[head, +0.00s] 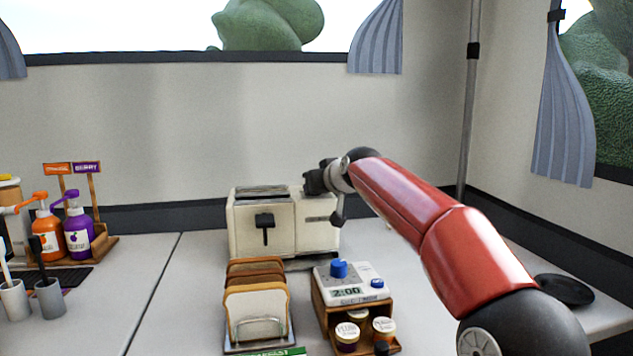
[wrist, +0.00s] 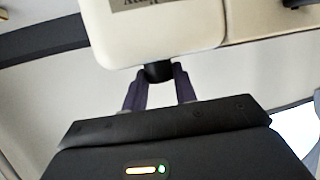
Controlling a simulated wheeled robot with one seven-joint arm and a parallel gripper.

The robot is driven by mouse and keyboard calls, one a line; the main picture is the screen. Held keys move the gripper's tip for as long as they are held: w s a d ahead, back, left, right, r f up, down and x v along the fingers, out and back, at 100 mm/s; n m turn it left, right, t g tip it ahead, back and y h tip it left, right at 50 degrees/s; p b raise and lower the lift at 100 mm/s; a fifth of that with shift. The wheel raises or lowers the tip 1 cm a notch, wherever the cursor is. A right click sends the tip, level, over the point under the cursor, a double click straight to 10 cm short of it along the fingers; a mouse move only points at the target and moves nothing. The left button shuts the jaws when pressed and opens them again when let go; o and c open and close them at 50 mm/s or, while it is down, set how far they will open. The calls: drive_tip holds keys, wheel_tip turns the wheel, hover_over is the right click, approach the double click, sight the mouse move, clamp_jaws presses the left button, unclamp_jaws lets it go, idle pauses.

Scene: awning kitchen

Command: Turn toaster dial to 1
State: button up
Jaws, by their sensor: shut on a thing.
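The cream toaster (head: 282,228) stands at the back of the counter, with a black lever (head: 264,228) on its front. My gripper (head: 318,181) is at the toaster's upper right edge in the head view. In the wrist view the toaster (wrist: 180,25) fills the upper middle, with an upside-down label on it. A dark dial (wrist: 158,71) sticks out at its edge. The two fingers of my gripper (wrist: 158,92) are on either side of the dial, shut on it. In the head view I cannot pick out the dial, and no dial numbers can be read.
A bread rack (head: 258,348) with toast slices stands in front of the toaster. Right of it is a white timer (head: 350,282) reading 2:00, on a wooden stand with small jars. Syrup bottles (head: 78,232) are at the left. A black plate (head: 564,289) lies at the right.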

drive_tip(key=n+g+y, duration=0.1)
drive_tip(key=n+y, duration=0.1)
drive_tip(key=shift+w+d+n+g+y, duration=0.2)
drive_tip(key=shift+d+n+g+y, duration=0.1)
drive_tip(key=shift+n+g+y, duration=0.1)
drive_tip(key=shift+r+n+g+y+p, duration=0.2)
drive_tip(key=shift+n+g+y+p, duration=0.6)
drive_tip(key=shift+n+g+p, duration=0.25)
drive_tip(key=shift+w+f+n+g+y+p, duration=0.1)
drive_tip(key=shift+n+g+y+p, duration=0.4)
drive_tip(key=shift+n+g+p, duration=0.2)
drive_tip(key=shift+f+n+g, duration=0.1)
drive_tip(key=shift+n+g, duration=0.15)
drive_tip(key=o, duration=1)
